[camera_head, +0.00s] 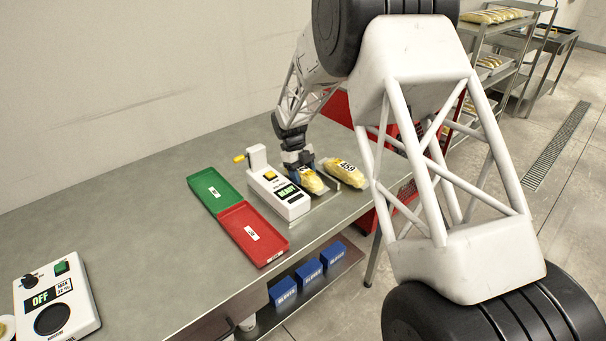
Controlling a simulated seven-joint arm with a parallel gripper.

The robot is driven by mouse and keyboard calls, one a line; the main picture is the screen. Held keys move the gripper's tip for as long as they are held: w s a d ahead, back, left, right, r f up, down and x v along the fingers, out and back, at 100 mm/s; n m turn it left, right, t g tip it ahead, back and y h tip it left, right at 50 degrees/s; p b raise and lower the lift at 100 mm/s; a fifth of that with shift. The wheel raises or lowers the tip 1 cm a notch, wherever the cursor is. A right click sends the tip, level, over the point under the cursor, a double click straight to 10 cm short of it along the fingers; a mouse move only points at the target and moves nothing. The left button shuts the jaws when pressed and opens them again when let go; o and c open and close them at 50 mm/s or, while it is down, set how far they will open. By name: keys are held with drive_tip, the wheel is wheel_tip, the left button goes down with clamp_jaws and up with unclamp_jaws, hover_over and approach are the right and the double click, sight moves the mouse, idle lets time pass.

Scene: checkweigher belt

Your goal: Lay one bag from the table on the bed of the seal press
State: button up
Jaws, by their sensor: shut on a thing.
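My gripper (303,170) is shut on a yellow bag (311,183) with a white label. The held bag is right beside the white machine with a READY display (279,193), which has a yellow button and a yellow-tipped lever and looks like the seal press. A thin grey metal plate (325,196) shows beneath and beside the held bag; I cannot tell whether the bag touches it. A second yellow bag (344,173) with a label lies just to the right. My gripper and wrist partly hide the held bag.
A green tray (213,187) and a red tray (252,234) lie left of the machine. A white OFF unit (56,299) stands at the front left. Blue boxes (309,270) sit on the lower shelf. A shelf rack (488,62) stands behind. The table's middle left is clear.

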drive_tip(key=o, duration=1.2)
drive_tip(key=shift+c, duration=0.2)
drive_tip(key=shift+r, duration=0.2)
drive_tip(key=shift+r, duration=4.35)
